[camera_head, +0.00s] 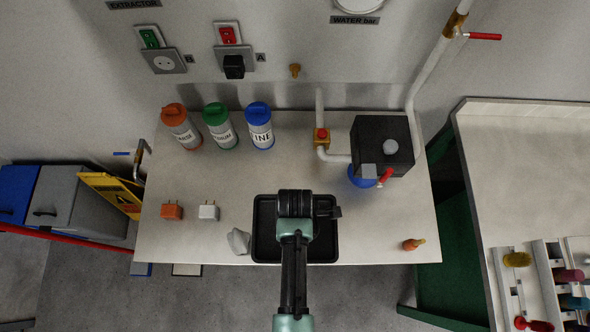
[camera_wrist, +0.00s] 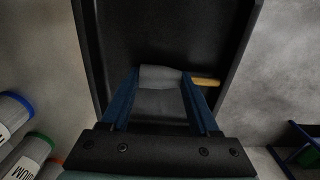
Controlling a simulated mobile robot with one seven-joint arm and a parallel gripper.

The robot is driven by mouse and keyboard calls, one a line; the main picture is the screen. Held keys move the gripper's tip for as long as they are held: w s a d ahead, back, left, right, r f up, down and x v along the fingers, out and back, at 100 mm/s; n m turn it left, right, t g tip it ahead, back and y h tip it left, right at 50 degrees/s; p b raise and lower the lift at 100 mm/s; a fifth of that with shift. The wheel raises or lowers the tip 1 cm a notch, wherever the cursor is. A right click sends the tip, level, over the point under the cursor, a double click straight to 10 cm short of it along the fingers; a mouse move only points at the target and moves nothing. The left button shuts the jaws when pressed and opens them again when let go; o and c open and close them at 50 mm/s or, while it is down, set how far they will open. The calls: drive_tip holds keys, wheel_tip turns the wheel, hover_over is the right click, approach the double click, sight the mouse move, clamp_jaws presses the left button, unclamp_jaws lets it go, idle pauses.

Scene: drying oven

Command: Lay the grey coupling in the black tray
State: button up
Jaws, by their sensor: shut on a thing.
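The black tray (camera_head: 262,248) lies on the bench near its front edge. My gripper (camera_head: 295,204) is over the tray, and its hand hides the fingers in the head view. In the wrist view, the blue fingers of my gripper (camera_wrist: 161,82) are shut on the grey coupling (camera_wrist: 160,103), which sits between them. The black tray (camera_wrist: 247,50) is behind the coupling there. A short yellow-brown piece (camera_wrist: 206,82) shows just right of the coupling; I cannot tell whether it belongs to it. The gap between coupling and tray floor is unclear.
A crumpled grey lump (camera_head: 238,241) sits just left of the tray. A white plug (camera_head: 208,211) and an orange plug (camera_head: 172,211) lie further left. Three capped bottles (camera_head: 220,133) and a black box (camera_head: 383,146) stand behind. The bench right of the tray is mostly clear.

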drive_tip(key=o, duration=1.4)
drive_tip(key=shift+c, duration=0.2)
